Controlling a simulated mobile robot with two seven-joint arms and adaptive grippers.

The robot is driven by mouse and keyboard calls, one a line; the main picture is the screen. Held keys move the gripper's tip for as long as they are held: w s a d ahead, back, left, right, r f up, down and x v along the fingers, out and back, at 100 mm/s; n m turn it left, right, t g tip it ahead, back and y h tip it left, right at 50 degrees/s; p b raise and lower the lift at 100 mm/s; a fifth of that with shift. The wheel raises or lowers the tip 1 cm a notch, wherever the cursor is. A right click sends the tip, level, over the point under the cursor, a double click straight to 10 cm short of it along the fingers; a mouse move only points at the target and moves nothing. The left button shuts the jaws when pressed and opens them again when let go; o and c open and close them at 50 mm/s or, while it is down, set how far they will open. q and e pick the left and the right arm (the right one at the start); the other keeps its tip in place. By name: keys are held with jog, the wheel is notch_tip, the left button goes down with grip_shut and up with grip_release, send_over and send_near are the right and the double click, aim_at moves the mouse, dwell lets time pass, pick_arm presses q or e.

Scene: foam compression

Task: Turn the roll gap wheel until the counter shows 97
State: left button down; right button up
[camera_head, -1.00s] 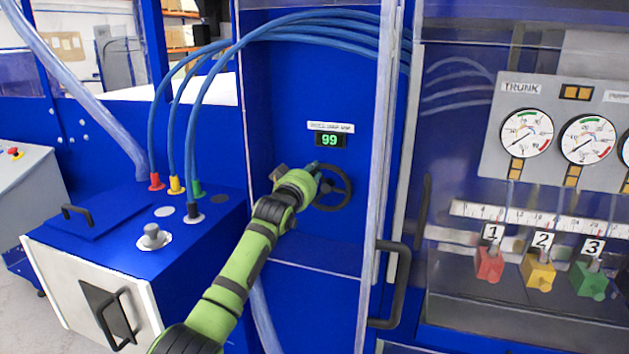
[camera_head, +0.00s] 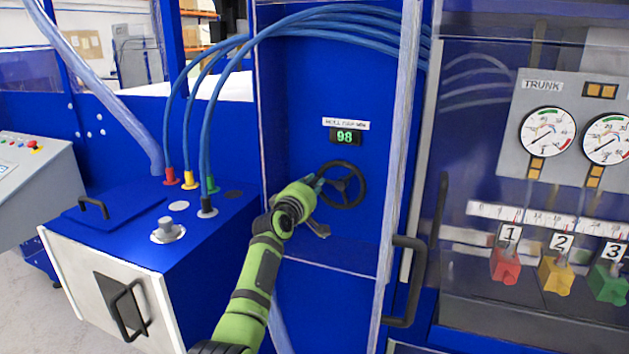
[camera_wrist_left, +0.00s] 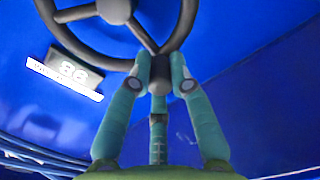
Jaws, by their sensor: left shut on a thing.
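The roll gap wheel (camera_head: 344,186) is a black hand wheel with spokes on the blue panel, and its rim also shows in the left wrist view (camera_wrist_left: 187,22). Above it the counter (camera_head: 346,137) shows 98 in green digits under a white label. In the left wrist view the counter (camera_wrist_left: 74,72) appears upside down. My left gripper (camera_head: 317,184) is at the wheel's left side. In the left wrist view its two fingers (camera_wrist_left: 160,82) are closed around the dark knob on the rim. My right gripper is in neither view.
A blue box (camera_head: 110,235) with colored hose plugs stands left of the recess. A clear-edged door post and black handle (camera_head: 406,282) stand right of the wheel. Gauges (camera_head: 547,132) and numbered blocks (camera_head: 505,265) are behind glass at the right.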

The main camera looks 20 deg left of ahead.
pick_arm(q)
jog(key=shift+d+f+n, duration=0.15)
jog(key=shift+f+n, duration=0.65)
jog(key=shift+n, duration=0.55)
jog(key=shift+d+f+n, duration=0.1)
jog(key=shift+f+n, duration=0.7)
jog(key=shift+n, duration=0.55)
jog(key=c, duration=1.1)
grip_release()
jog(key=shift+r, duration=0.1)
jog(key=s, duration=1.2)
jog(key=shift+a, duration=0.15)
